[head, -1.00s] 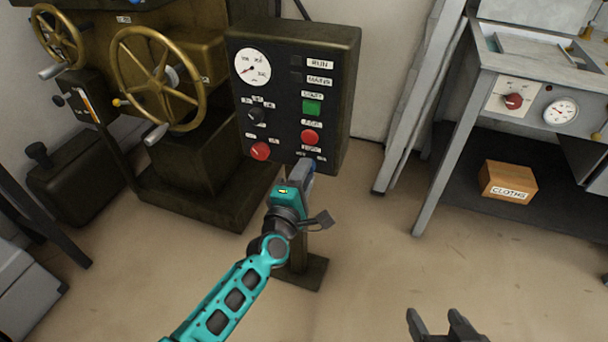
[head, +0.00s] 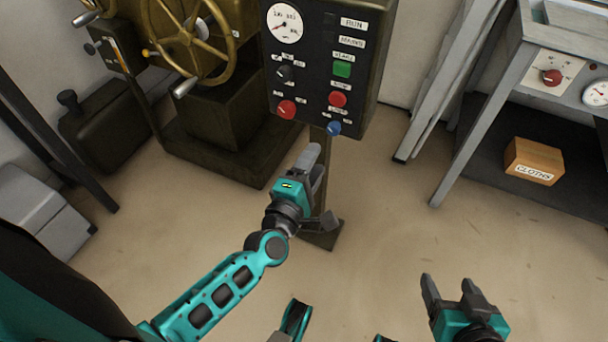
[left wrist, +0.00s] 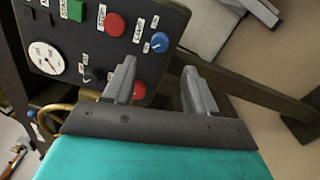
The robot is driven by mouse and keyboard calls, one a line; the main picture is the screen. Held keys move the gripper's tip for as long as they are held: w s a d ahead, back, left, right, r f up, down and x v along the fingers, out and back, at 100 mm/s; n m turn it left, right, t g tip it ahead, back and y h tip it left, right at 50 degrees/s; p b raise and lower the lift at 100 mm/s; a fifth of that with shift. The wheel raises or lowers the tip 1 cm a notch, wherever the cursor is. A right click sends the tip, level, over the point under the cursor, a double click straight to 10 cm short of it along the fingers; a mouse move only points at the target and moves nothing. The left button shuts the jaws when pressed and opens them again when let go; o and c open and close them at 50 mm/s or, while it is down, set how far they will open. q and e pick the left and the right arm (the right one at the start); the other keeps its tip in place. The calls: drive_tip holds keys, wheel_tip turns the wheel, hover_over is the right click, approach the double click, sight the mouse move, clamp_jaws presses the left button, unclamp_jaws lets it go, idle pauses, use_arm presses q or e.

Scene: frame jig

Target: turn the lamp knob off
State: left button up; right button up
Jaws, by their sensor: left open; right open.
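The dark control panel (head: 320,62) stands on a post and carries several controls: a black knob (head: 284,73), a red knob (head: 287,109), a green button (head: 342,69), a red button (head: 337,99) and a blue knob (head: 333,129) at its bottom edge. My left gripper (head: 312,166) is open and empty, below and in front of the panel. In the left wrist view the blue knob (left wrist: 160,42) shows beyond the open fingers, apart from them. My right gripper (head: 448,283) is open and empty over the floor at lower right.
A brass handwheel (head: 190,40) on a dark machine stands left of the panel. A grey bench (head: 500,75) at right has a red knob (head: 552,77), a gauge and a cardboard box marked cloths (head: 534,161) beneath. Open floor lies between.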

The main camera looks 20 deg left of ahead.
use_arm(q)
drive_tip(key=s, duration=0.4)
drive_tip(key=shift+s+f, duration=0.1)
drive_tip(key=shift+s, duration=0.1)
use_arm(e)
drive_tip(key=shift+s+d, duration=0.15)
use_arm(q)
drive_tip(key=s+d+f+m+g+h, duration=0.3)
drive_tip(key=s+m+g, duration=0.45)
drive_tip(key=m, duration=1.35)
drive_tip(key=s+a+r+m+y+p, duration=0.1)
drive_tip(key=a+r+p, duration=0.3)
drive_tip(key=r+p, duration=0.7)
drive_tip(key=s+p, duration=0.1)
drive_tip(key=p, duration=0.5)
drive_tip(key=shift+s+a+r+y, duration=0.2)
drive_tip(key=shift+s+y, duration=0.1)
drive_tip(key=shift+s, duration=0.1)
use_arm(e)
drive_tip(key=s+d+r+h, duration=0.1)
drive_tip(key=d+r, duration=0.2)
drive_tip(key=r, duration=0.9)
drive_tip(key=shift+s+d, duration=0.25)
drive_tip(key=shift+s, duration=0.05)
